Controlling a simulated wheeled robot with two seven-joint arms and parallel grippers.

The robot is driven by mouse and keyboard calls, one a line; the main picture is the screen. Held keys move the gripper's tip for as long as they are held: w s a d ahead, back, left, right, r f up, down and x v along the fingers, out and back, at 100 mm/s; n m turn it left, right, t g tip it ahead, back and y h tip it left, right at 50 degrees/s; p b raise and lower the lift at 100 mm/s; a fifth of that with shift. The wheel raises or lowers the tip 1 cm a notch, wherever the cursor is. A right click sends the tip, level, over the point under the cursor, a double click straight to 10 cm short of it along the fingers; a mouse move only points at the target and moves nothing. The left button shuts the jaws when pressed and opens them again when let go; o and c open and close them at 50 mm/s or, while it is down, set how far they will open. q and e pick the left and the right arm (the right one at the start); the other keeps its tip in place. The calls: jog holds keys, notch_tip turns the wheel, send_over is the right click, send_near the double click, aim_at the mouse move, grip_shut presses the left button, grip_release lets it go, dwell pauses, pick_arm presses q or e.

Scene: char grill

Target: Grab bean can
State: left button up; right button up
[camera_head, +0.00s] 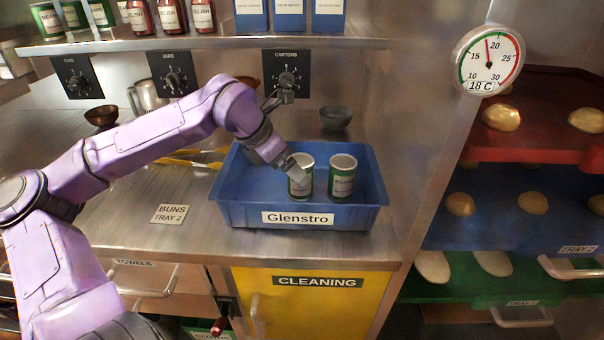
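Two green cans with pale lids stand upright in a blue bin (247,214) labelled "Glenstro" on the metal counter. The right can (342,182) has a label that seems to read as beans. The left can (306,164) is partly covered by my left gripper (298,174), which reaches in from the left and overlaps the can's left side and rim. The fingers are too small and overlapped to tell whether they are open or closed on it. My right gripper is out of view.
More green cans (47,20) stand on the upper shelf beside red jars (171,16) and blue cartons (289,14). Brown bowls (102,116) and a metal jug (147,96) sit at the counter's back. Bun trays (530,142) fill the right side.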

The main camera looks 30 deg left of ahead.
pick_arm(q)
jog(key=x, duration=0.3)
jog(key=p+x, duration=0.1)
jog(key=x, duration=0.1)
jog(key=shift+w+f, duration=0.2)
jog(key=shift+w, duration=0.25)
jog(key=shift+a, duration=0.1)
jog(key=shift+c, duration=0.3)
jog(key=shift+r, duration=0.1)
jog(key=c, duration=1.2)
